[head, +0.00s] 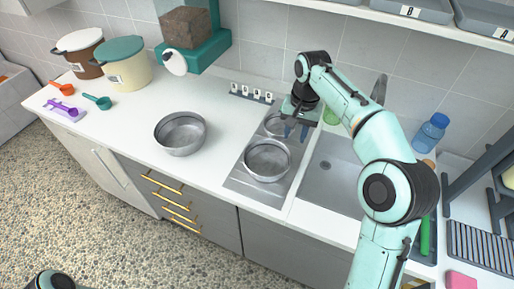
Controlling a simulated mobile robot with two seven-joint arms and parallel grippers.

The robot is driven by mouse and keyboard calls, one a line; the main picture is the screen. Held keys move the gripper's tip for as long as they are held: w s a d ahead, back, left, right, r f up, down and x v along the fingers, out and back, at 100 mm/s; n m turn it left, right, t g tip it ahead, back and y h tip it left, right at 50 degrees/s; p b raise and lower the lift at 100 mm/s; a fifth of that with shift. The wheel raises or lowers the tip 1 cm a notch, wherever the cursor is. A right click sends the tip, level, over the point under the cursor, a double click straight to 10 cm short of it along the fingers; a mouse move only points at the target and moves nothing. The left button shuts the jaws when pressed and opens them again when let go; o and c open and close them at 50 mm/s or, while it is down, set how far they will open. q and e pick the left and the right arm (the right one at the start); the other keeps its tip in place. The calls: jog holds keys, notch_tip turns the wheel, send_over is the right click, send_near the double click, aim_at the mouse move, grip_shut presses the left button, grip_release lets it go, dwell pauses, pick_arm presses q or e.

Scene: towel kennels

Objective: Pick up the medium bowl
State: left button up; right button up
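Three metal bowls show in the head view. The medium bowl (267,161) looks to be the one at the front of a grey metal panel set in the counter. A smaller-looking bowl (272,125) sits behind it, partly hidden by my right gripper. The largest-looking bowl (180,134) stands on the white counter to the left. My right gripper (297,131) points down just behind and to the right of the medium bowl, beside the small one. Its two fingertips are apart, with nothing seen between them. My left gripper is not in view.
The sink (336,174) with its faucet (379,89) lies right of the panel. A teal machine (205,52) and lidded pots (124,64) stand at the back left. A blue bottle (431,132) is at the right. The counter between the large bowl and the panel is clear.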

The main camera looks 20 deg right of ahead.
jog(key=f, duration=0.2)
jog(key=f+b, duration=0.1)
jog(key=f, duration=0.4)
jog(key=shift+s+a+f+b, duration=0.15)
jog(key=shift+s+f+b, duration=0.1)
jog(key=shift+f+b, duration=0.15)
jog(key=shift+w+f+b, duration=0.1)
jog(key=shift+f+b, duration=0.25)
jog(key=shift+f, duration=2.35)
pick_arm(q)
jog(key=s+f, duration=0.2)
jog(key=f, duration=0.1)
pick_arm(e)
grip_shut()
